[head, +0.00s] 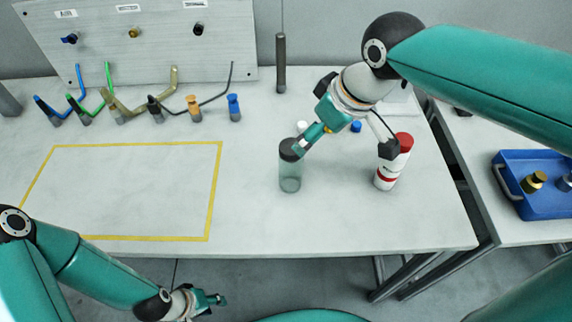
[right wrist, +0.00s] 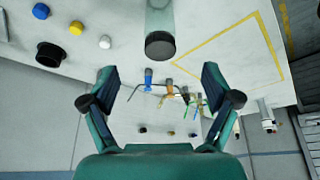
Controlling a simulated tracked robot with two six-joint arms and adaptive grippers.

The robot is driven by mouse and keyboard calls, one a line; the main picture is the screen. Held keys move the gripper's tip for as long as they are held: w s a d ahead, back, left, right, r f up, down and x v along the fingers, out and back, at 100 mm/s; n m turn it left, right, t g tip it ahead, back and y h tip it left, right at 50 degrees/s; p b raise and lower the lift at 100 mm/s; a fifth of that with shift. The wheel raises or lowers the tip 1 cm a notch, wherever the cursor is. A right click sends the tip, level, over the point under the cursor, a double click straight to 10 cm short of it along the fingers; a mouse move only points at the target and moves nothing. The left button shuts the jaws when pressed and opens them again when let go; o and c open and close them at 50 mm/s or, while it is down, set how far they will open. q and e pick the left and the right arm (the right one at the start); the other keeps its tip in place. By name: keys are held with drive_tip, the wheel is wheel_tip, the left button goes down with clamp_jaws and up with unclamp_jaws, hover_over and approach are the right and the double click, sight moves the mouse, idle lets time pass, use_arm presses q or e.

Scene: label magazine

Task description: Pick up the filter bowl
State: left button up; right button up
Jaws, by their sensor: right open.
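The filter bowl appears to be the clear greenish cylinder with a dark top (head: 289,172). It stands upright on the table, right of the yellow outline. In the right wrist view the clear cylinder (right wrist: 160,22) is at the top middle, beyond the fingers, its dark end facing me. My right gripper (head: 342,118) is above and to the right of it, partly overlapping its top in the head view. In the right wrist view the right gripper (right wrist: 160,92) is open with nothing between its fingers. My left gripper (head: 212,300) is low, in front of the table; its jaw opening is unclear.
A red-capped white bottle (head: 394,165) stands to the right. Small white (right wrist: 105,42), yellow (right wrist: 76,27) and blue (right wrist: 40,11) caps lie near a black piece (right wrist: 49,54). Coloured hooked tools (head: 115,104) line the back panel (head: 160,58). A thin dark post (head: 281,62) stands behind.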

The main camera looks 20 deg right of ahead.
sight(292, 161)
drive_tip(key=x, duration=1)
drive_tip(key=shift+w+a+f, duration=0.1)
drive_tip(key=shift+a+f, duration=0.05)
drive_tip(key=shift+f, duration=0.05)
drive_tip(key=shift+x, duration=2.7)
drive_tip(key=shift+w, duration=0.15)
drive_tip(key=shift+r, duration=0.1)
drive_tip(key=c, duration=1.3)
